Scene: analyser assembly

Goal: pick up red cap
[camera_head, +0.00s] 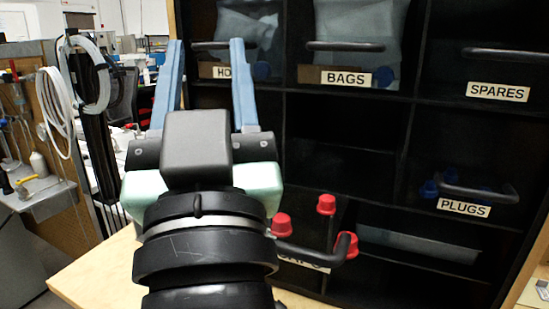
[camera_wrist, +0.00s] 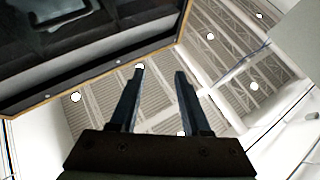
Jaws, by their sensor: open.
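Three red caps show low in the head view, at the front of a lower compartment of the dark shelf. One red cap (camera_head: 281,225) is beside my wrist, another red cap (camera_head: 326,204) is a little higher, and a third red cap (camera_head: 346,245) is at the right by a black handle. My gripper (camera_head: 206,62) points upward in the head view, well above and left of the caps. Its two blue fingers are apart with nothing between them. The wrist view also shows the open, empty gripper (camera_wrist: 158,85); no cap is in that view.
The dark shelf (camera_head: 345,137) has compartments with protruding handles, labelled BAGS (camera_head: 346,78), SPARES (camera_head: 497,91) and PLUGS (camera_head: 464,207). Blue plugs (camera_head: 429,189) lie at the right. A wooden tabletop (camera_head: 95,275) is below my arm. The wrist view faces the ceiling (camera_wrist: 225,60) and shelf top.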

